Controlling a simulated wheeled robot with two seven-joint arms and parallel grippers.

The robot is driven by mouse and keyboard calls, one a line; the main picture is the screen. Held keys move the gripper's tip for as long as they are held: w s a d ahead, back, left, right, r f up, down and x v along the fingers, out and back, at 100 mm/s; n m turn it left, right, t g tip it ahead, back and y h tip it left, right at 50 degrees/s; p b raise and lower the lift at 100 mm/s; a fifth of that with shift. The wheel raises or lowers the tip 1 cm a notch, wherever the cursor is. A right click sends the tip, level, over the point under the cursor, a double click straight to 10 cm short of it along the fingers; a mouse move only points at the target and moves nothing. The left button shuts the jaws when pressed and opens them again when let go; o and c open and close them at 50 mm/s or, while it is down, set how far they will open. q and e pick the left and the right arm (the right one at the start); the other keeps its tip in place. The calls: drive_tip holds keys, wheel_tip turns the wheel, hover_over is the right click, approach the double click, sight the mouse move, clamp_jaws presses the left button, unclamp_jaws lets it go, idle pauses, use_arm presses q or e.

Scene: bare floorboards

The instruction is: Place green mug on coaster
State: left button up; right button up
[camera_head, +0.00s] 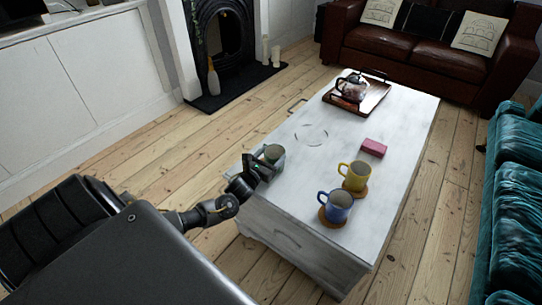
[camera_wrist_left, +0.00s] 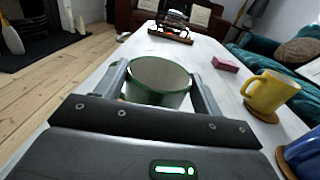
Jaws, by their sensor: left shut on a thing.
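The green mug (camera_head: 274,153) is at the left edge of the white table, in the jaws of my left gripper (camera_head: 262,163). In the left wrist view the mug (camera_wrist_left: 158,84) sits upright between both fingers, its rim facing up. I cannot tell whether its base touches the table. A brown round coaster (camera_head: 327,220) lies under a blue mug (camera_head: 337,205). Another brown coaster (camera_head: 346,189) lies under a yellow mug (camera_head: 355,175). A faint round outline (camera_head: 311,134) marks the tabletop beyond the green mug; I cannot tell whether it is a coaster. My right gripper is not in view.
A pink block (camera_head: 373,147) lies on the white table (camera_head: 300,190). A tray (camera_head: 374,101) with a glass teapot (camera_head: 351,86) stands at its far end. The tabletop around the faint outline is clear. A teal sofa (camera_head: 518,190) stands at the right.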

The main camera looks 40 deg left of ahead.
use_arm(q)
drive_tip(key=o, duration=1.5)
drive_tip(key=shift+r, duration=0.15)
drive_tip(key=s, duration=0.4)
drive_tip(key=s+p, duration=0.1)
drive_tip(key=s, duration=0.3)
drive_tip(key=s+d+p, duration=0.1)
drive_tip(key=s, duration=0.3)
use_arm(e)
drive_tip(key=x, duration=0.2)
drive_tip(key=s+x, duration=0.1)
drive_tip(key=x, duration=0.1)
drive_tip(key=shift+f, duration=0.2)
use_arm(q)
drive_tip(key=s+d+f+n+g, duration=0.75)
drive_tip(key=f+n, duration=0.35)
drive_tip(key=n, duration=0.5)
drive_tip(key=s+d+f+n+g, duration=0.1)
drive_tip(key=s+d+n+g, duration=0.1)
drive_tip(key=s+d+n, duration=0.1)
drive_tip(key=s+d+f+n+g+h, duration=0.1)
drive_tip(key=s+d+n+g, duration=0.2)
drive_tip(key=s+n, duration=0.3)
drive_tip(key=s+d+f+n+g, duration=0.1)
drive_tip(key=s+d+n, duration=0.3)
drive_tip(key=n, duration=0.4)
drive_tip(key=shift+s+d+f+g+h, duration=0.25)
drive_tip(key=shift+s+f+g+h, duration=0.15)
drive_tip(key=shift+s+g, duration=0.3)
